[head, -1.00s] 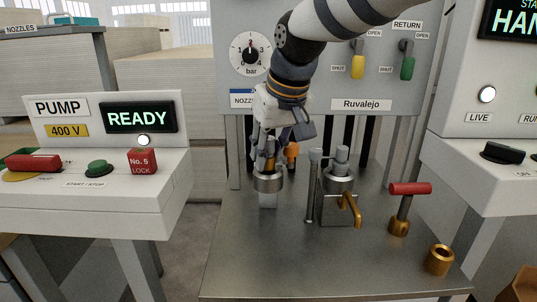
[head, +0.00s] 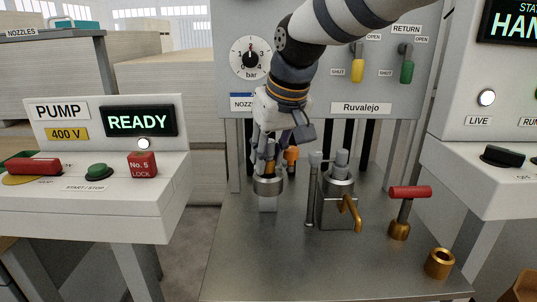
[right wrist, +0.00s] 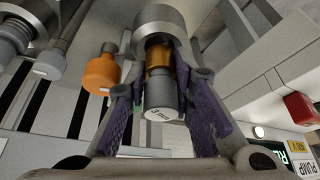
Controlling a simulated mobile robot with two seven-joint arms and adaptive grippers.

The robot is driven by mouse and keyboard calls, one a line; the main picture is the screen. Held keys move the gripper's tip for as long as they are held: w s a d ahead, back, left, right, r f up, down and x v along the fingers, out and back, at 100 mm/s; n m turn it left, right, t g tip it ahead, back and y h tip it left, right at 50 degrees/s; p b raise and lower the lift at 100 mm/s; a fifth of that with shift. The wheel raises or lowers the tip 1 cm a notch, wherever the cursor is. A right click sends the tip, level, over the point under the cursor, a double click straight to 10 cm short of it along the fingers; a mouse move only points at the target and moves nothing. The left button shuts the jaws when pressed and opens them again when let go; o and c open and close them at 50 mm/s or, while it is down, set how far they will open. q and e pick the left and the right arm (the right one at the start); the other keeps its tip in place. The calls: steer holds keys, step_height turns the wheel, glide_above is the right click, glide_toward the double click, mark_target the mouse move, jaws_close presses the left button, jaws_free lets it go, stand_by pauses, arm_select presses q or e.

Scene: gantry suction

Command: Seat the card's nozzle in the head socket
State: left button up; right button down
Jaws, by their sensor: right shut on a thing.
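My right gripper (head: 268,150) points down and is shut on a nozzle (head: 270,165). In the right wrist view the gripper (right wrist: 165,110) has its purple pads on both sides of this nozzle (right wrist: 160,85). The nozzle has a brass band and a grey end marked "3 mm". Its far end meets a grey ring-topped socket (head: 268,186), which also shows in the wrist view (right wrist: 168,18). How deep it sits I cannot tell. The nozzle card (head: 241,101) on the panel is mostly hidden behind my arm. My left gripper is out of view.
An orange-capped part (head: 291,154) stands close behind the socket. To its right are a grey post (head: 311,190), a clamp block with a brass lever (head: 348,208), a red-handled tool (head: 408,192) and a brass ring (head: 440,262). The front of the steel table (head: 300,265) is clear.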

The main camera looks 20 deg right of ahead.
steer(key=shift+f, duration=0.45)
steer(key=c, duration=1.3)
jaws_free()
steer(key=shift+a, duration=0.1)
steer(key=shift+r, duration=0.35)
steer(key=v, duration=1.1)
steer(key=shift+s, duration=0.3)
